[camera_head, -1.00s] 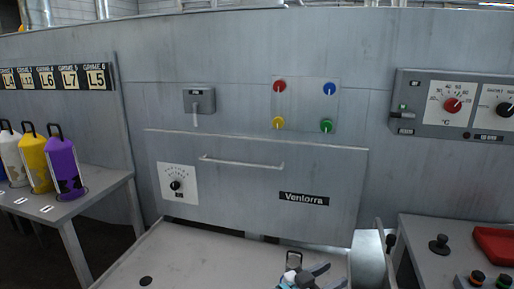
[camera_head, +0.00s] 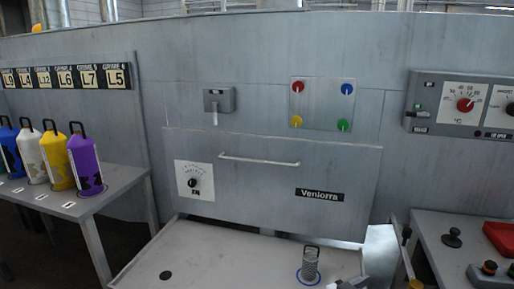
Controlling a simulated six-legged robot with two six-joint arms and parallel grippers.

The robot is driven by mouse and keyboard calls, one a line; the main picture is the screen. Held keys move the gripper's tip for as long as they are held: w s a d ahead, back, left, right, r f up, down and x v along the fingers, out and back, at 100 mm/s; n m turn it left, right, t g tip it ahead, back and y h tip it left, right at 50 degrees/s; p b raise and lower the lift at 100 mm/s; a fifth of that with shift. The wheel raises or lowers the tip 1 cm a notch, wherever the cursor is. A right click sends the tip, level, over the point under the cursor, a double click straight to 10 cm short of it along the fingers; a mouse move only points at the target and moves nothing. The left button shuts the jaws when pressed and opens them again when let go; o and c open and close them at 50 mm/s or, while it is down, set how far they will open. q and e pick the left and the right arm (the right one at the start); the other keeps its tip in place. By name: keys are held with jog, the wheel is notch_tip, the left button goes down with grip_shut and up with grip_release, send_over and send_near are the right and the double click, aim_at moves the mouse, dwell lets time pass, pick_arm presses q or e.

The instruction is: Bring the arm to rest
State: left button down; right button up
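A grey, mesh-like cylinder (camera_head: 310,266) with a dark handle stands upright inside a blue ring on the front table (camera_head: 215,255) of the Veniorra machine. A small pale and grey piece of my gripper (camera_head: 347,284), which I take to be the right one, shows at the bottom edge, to the lower right of the cylinder and apart from it. Its fingers are mostly out of frame, so open or shut does not show. My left gripper is not in view.
Several coloured cylinders with handles, including a purple one (camera_head: 86,165), stand on the left table (camera_head: 120,186) under grime labels (camera_head: 67,77). A control panel (camera_head: 462,104) and a red tray (camera_head: 498,238) are on the right. The table's middle is clear.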

jog(key=s+f+n+t+y, duration=0.1)
jog(key=f+n+y, duration=0.1)
jog(key=f, duration=0.3)
jog(key=s+d+f+n+t+y, duration=0.1)
jog(key=f+n+y, duration=0.1)
jog(key=f, duration=0.3)
jog(key=s+d+f+n+t+y, duration=0.1)
jog(key=f+n+y, duration=0.1)
jog(key=f+y, duration=0.2)
jog(key=shift+s+f+n, duration=0.15)
jog(key=shift+f+n, duration=0.15)
jog(key=shift+f, duration=0.35)
jog(key=s+a+f+n+g+y, duration=0.3)
jog(key=s+a+f+y, duration=0.5)
jog(key=s+a+f, duration=0.3)
jog(key=s+a+g+y, duration=0.2)
jog(key=s+a+g, duration=0.15)
jog(key=s, duration=0.45)
jog(key=s+a+g+y, duration=0.3)
jog(key=s+a, duration=0.1)
jog(key=s, duration=0.3)
notch_tip(320, 180, up, 12)
jog(key=p, duration=1.2)
jog(key=shift+s+d, duration=0.15)
jog(key=shift+d, duration=0.05)
jog(key=shift+f, duration=0.1)
